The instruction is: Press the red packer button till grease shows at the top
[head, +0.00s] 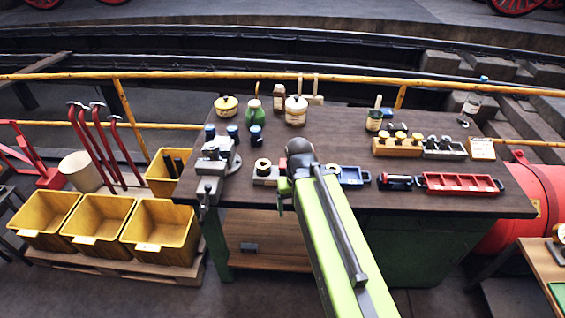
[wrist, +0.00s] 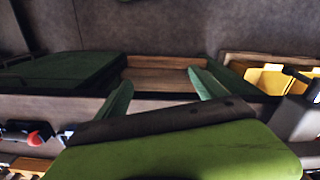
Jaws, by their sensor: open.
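The packer appears to be the small black device (head: 397,183) lying on the dark workbench (head: 345,130), just left of a red tray. In the wrist view a round red button (wrist: 34,138) shows on a dark body at the lower left. In the head view I cannot clearly pick the button out from the red tray beside it. No grease can be made out at this size. My gripper (wrist: 162,92) is open and empty, its two green fingers apart. In the head view my gripper (head: 284,192) is at the bench's front edge, left of the packer and apart from it.
The red tray (head: 460,184) lies right of the packer. A blue tray (head: 352,176) is partly hidden behind my arm. A grey vise (head: 212,170) stands at the left. Jars and bottles stand along the back.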

